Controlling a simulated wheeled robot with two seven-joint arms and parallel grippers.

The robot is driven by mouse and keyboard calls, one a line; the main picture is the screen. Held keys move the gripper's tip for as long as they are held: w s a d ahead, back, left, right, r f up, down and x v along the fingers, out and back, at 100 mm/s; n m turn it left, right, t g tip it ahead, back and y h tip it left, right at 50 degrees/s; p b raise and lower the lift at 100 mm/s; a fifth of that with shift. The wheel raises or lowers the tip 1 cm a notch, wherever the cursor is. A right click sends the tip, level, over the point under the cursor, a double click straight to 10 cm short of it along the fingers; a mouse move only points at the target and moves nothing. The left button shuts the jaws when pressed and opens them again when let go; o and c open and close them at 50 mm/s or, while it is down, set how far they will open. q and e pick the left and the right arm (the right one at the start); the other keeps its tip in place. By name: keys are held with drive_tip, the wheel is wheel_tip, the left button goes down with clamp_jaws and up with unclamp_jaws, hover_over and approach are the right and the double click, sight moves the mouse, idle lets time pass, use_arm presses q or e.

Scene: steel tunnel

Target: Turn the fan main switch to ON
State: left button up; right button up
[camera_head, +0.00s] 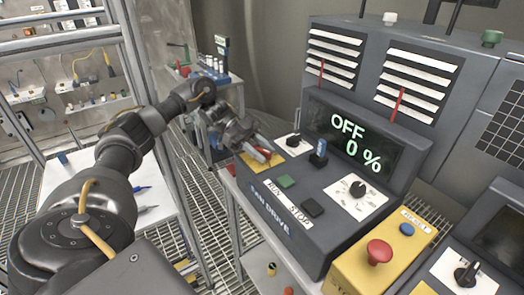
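The grey fan drive console (318,222) stands in the middle, and its display (352,138) reads OFF and 0 %. A red handle (263,154) on a yellow plate (254,164) sits at the console's left end and looks like the main switch. Its markings are too small to read. My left gripper (254,143) comes in from the left, with its fingers at the red handle and partly covering it. I cannot tell whether the fingers touch the handle or how far apart they are. My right gripper is not in view.
Close to the handle are a black selector (293,140), a blue-topped switch (319,153), a green button (286,181), a black button (313,206) and a dial (358,188). A yellow box with a red mushroom button (379,251) stands at front right.

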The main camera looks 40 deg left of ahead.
sight(261, 149)
use_arm(q)
drive_tip(key=shift+r, duration=0.1)
drive_tip(key=shift+r, duration=0.25)
wheel_tip(261, 149, up, 3)
drive_tip(key=shift+f, duration=0.2)
drive_tip(key=s+d+r+b, duration=0.6)
drive_tip(key=s+d+r, duration=0.2)
drive_tip(key=s, duration=0.3)
drive_tip(key=shift+d+r, duration=0.25)
drive_tip(key=shift+r, duration=0.6)
drive_tip(key=shift+o, duration=0.4)
drive_tip(key=shift+s, duration=0.1)
